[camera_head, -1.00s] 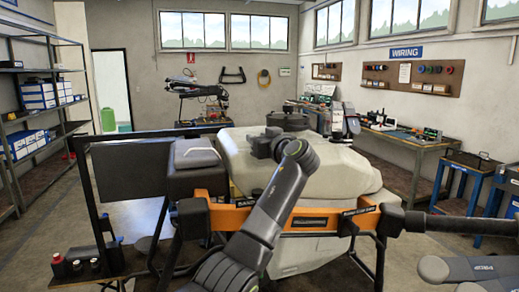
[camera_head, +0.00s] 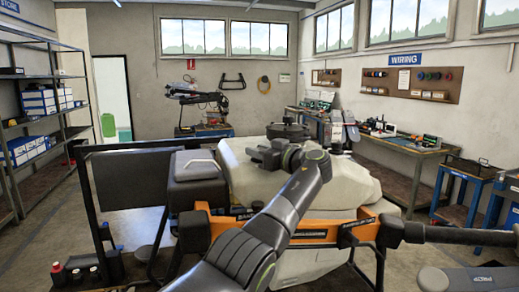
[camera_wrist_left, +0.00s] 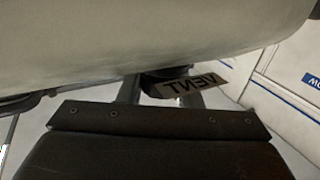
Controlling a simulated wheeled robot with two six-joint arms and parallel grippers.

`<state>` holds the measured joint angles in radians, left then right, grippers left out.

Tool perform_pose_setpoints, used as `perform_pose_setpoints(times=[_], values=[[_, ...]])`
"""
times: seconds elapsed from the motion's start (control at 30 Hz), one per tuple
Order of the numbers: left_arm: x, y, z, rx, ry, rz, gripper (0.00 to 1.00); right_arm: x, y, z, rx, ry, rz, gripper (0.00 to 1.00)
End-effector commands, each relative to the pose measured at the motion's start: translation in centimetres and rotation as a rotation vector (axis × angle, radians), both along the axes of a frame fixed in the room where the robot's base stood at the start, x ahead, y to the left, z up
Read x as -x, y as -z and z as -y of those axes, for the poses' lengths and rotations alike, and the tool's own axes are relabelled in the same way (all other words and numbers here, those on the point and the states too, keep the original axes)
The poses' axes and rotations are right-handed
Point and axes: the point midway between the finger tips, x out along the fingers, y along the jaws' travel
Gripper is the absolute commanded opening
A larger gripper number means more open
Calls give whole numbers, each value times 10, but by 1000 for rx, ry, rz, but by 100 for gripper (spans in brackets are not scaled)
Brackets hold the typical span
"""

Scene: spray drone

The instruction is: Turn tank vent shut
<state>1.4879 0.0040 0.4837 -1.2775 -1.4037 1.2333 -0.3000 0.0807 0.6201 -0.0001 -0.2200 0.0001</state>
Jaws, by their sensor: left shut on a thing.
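The tank (camera_head: 345,185) is a large pale rounded body on the drone, with a round black lid (camera_head: 288,131) on top. My left gripper (camera_head: 262,153) reaches over the tank from the front, below and left of the lid. The wrist view shows the dark tank vent (camera_wrist_left: 165,77) with a "VENT" tag (camera_wrist_left: 195,88), upside down in the picture, beside it. My left gripper's fingers (camera_wrist_left: 163,93) stand on both sides of the vent and are shut on it, under the pale tank surface. The gripper hides the vent in the head view.
An orange frame bar (camera_head: 325,230) crosses the front of the drone. A dark box (camera_head: 195,180) with a handle stands left of the tank. A workbench (camera_head: 420,150) lines the right wall, and shelves (camera_head: 35,120) stand at the left.

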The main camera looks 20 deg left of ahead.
Motion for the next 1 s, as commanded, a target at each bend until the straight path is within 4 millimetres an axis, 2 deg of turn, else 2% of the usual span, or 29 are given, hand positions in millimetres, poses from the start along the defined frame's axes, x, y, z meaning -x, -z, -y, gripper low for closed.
perform_pose_setpoints(times=[0.9, 0.93, 1.0], values=[[0, 2, 0, 2, -43, -3, 9, 0, -7, 0, 0, 0, 0, 36], [0, 2, 0, 2, -43, -3, 34, 0, -7, 0, 0, 0, -1, 36], [0, 2, 0, 1, -43, -2, 43, 0, -7, 0, 0, 0, -1, 36]])
